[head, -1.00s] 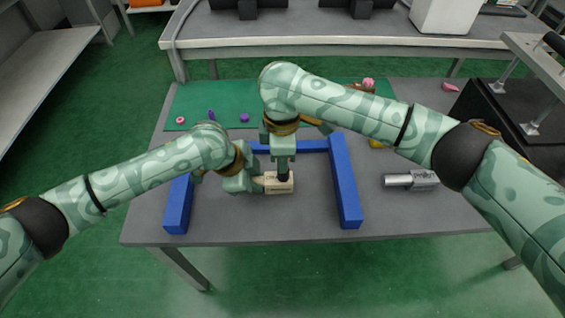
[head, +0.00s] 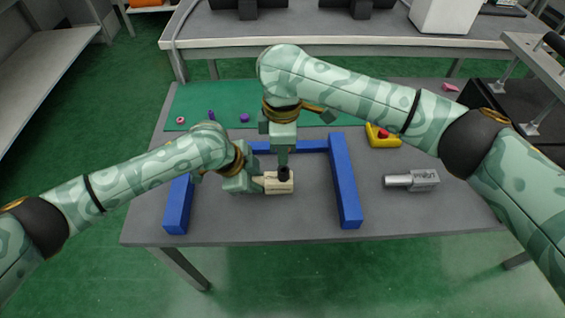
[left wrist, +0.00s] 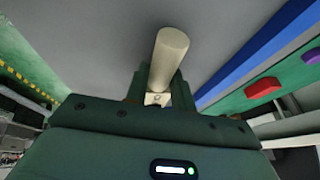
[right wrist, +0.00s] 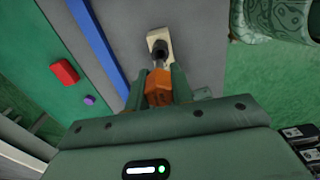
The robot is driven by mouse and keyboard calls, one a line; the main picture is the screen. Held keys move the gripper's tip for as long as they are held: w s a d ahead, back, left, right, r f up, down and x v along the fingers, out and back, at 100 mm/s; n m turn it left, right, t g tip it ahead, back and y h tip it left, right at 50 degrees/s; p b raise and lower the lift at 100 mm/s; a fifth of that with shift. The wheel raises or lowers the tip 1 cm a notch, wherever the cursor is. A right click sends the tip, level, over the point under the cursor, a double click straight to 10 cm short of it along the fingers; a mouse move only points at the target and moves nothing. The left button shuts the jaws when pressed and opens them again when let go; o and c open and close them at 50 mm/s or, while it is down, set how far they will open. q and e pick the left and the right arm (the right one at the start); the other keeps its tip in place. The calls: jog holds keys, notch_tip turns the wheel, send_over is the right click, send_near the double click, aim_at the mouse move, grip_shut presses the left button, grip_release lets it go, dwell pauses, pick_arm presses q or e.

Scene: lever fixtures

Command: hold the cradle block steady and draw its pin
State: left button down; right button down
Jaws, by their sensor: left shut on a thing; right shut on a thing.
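The cradle block (head: 279,184) is a cream block lying on the grey table inside a blue frame. My left gripper (head: 256,183) is shut on its cream rod-like part, which also shows in the left wrist view (left wrist: 168,60). My right gripper (head: 284,148) is above the block, shut on the pin's orange grip (right wrist: 159,90). A metallic shaft (right wrist: 158,63) runs from the grip to a black collar (right wrist: 157,48) on the block. Whether the pin's tip is still inside the block is hidden.
The blue frame (head: 344,180) stands around the block on three sides. A silver cylinder fixture (head: 424,179) and a yellow box with a red button (head: 383,136) are to the right. A green mat (head: 190,105) with small coloured objects lies at the back.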

jog(key=shift+r, duration=1)
pick_arm(q)
jog(key=c, duration=1.1)
grip_release()
jog(key=v, duration=1.2)
